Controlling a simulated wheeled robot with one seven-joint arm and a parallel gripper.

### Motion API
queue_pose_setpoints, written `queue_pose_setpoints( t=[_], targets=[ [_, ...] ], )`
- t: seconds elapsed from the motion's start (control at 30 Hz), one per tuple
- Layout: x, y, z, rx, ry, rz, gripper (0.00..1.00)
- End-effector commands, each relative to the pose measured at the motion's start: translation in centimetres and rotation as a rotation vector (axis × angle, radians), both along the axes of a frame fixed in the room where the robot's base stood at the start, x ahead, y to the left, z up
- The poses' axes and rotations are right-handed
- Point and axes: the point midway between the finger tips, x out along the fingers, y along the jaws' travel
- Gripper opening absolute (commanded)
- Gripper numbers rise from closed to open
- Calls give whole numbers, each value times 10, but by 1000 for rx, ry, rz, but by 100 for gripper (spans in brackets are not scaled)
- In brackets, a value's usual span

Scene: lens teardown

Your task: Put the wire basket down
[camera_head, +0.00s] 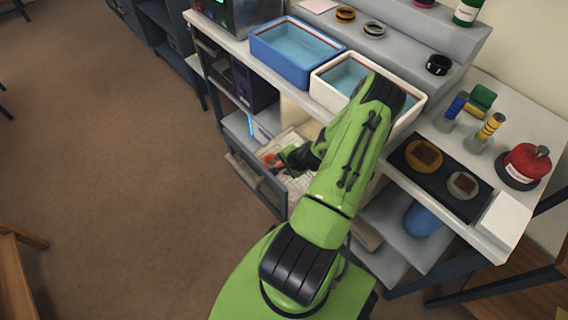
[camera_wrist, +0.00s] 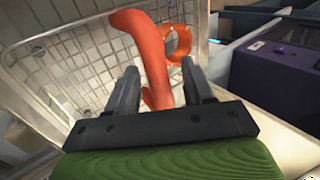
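The wire basket (camera_wrist: 75,65) is a pale metal mesh, tilted in the wrist view and filling its left and upper part. An orange curved piece (camera_wrist: 150,50) stands in front of the mesh and runs down between my fingers; I cannot tell whether it is the basket's handle. My gripper (camera_wrist: 160,75) has its two dark fingers apart, one on each side of the orange piece. Whether they touch it is unclear. In the head view the basket (camera_head: 298,180) is mostly hidden by my arm, low at the open drawer, with the orange piece (camera_head: 271,159) showing beside my gripper.
A blue tub (camera_head: 290,68) and a white tub (camera_head: 337,97) stand on the bench above. A purple box (camera_wrist: 275,75) stands to the right in the wrist view. The open drawer (camera_head: 257,187) juts out below the bench. The floor (camera_head: 120,190) to the left is clear.

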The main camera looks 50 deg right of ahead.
Motion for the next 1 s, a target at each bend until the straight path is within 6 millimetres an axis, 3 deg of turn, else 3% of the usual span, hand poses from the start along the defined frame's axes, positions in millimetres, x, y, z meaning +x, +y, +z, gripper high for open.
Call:
queue_pose_setpoints(
  t=[0.27, 0.5, 0.7, 1.0],
  targets=[
    [-4, 0, 10, -1, 1, -1, 52],
    [-38, 8, 65, -1, 1, -5, 52],
    [-60, 13, 97, -1, 1, -2, 52],
    [-64, 16, 105, -4, 3, 12, 52]
  ],
)
